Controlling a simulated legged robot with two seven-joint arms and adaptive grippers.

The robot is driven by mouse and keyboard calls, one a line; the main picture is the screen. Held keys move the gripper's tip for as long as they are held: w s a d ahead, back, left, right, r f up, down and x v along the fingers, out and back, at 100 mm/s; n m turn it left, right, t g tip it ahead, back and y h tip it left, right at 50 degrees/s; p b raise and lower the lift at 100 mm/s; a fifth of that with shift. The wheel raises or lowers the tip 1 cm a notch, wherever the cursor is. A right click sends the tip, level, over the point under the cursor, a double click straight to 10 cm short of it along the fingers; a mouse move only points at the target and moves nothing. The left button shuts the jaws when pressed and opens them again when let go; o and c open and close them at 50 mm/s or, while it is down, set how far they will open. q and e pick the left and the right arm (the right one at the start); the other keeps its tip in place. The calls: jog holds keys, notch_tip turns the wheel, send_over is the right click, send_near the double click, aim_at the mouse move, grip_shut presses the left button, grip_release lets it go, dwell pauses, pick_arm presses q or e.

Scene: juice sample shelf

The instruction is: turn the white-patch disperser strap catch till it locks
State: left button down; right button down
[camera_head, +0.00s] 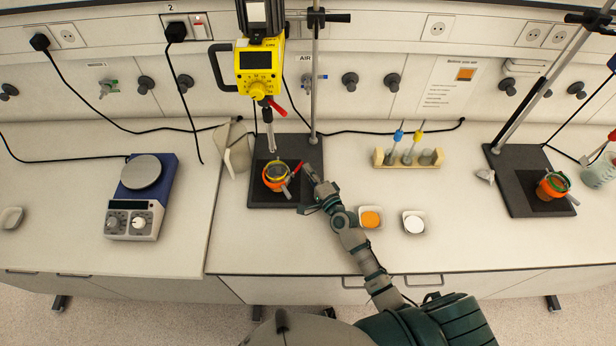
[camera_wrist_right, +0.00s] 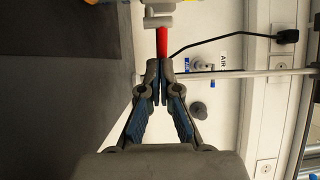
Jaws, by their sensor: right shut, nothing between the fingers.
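The yellow disperser (camera_head: 260,68) hangs on its stand above a beaker of orange liquid (camera_head: 276,177). I cannot make out a white patch on it. A red strap catch lever (camera_head: 298,167) sticks out at the beaker's upper right; in the right wrist view the red lever (camera_wrist_right: 162,42) points from a pale grey fitting (camera_wrist_right: 158,17) toward my fingers. My right gripper (camera_head: 307,170) is shut and empty, its tips right at the lever's free end. In the right wrist view the closed fingertips (camera_wrist_right: 159,68) touch or nearly touch it. My left gripper is out of view.
A dark stand base (camera_head: 262,199) lies under the beaker. Dishes of orange (camera_head: 371,219) and white powder (camera_head: 414,224) sit right of my arm. A pipette rack (camera_head: 380,159) stands behind. A hotplate (camera_head: 141,196) is at left; a second stand (camera_head: 505,190) with a beaker is at right.

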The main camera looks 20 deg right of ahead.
jog(key=shift+w+d, duration=0.15)
jog(key=shift+w, duration=0.45)
jog(key=shift+w+a, duration=0.3)
jog(key=shift+a, duration=0.15)
jog(key=shift+w+a+r, duration=0.1)
jog(key=shift+w+a, duration=0.2)
jog(key=shift+a, duration=0.05)
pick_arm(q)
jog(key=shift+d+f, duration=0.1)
pick_arm(e)
jog(key=shift+w, duration=0.1)
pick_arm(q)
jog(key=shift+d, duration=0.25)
pick_arm(e)
jog(key=shift+d, duration=0.25)
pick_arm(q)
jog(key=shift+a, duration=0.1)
pick_arm(e)
jog(key=shift+a, duration=0.15)
